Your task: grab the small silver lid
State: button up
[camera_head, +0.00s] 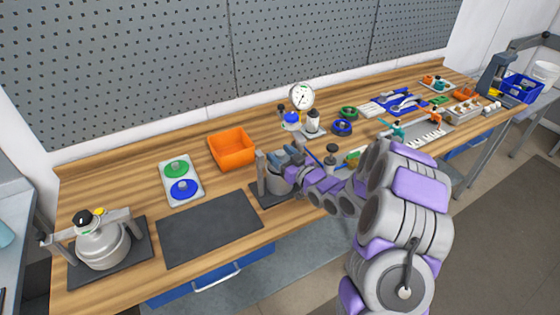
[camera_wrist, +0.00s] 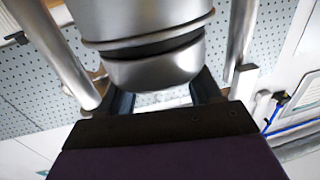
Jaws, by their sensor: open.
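My gripper (camera_head: 284,158) is at the second drum agitator, at the front middle of the bench. In the wrist view my gripper (camera_wrist: 163,98) is open, with its two dark fingers apart. A large rounded silver piece with a dark band (camera_wrist: 155,50) is just beyond the fingers, between two silver posts. I cannot tell whether the fingers touch it. In the head view the silver vessel (camera_head: 283,182) there is partly hidden by my gripper and arm. I cannot clearly make out which part is the small silver lid.
Another silver vessel (camera_head: 103,246) stands in a frame on a dark mat at the left. An empty dark mat (camera_head: 209,227) lies between the two. Behind are an orange bin (camera_head: 232,148), a tray with green and blue discs (camera_head: 181,204) and a gauge (camera_head: 302,97). Tools crowd the right side.

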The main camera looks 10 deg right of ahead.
jog(key=shift+w+a, duration=0.15)
jog(key=shift+w, duration=0.2)
grip_shut()
dwell(0.4)
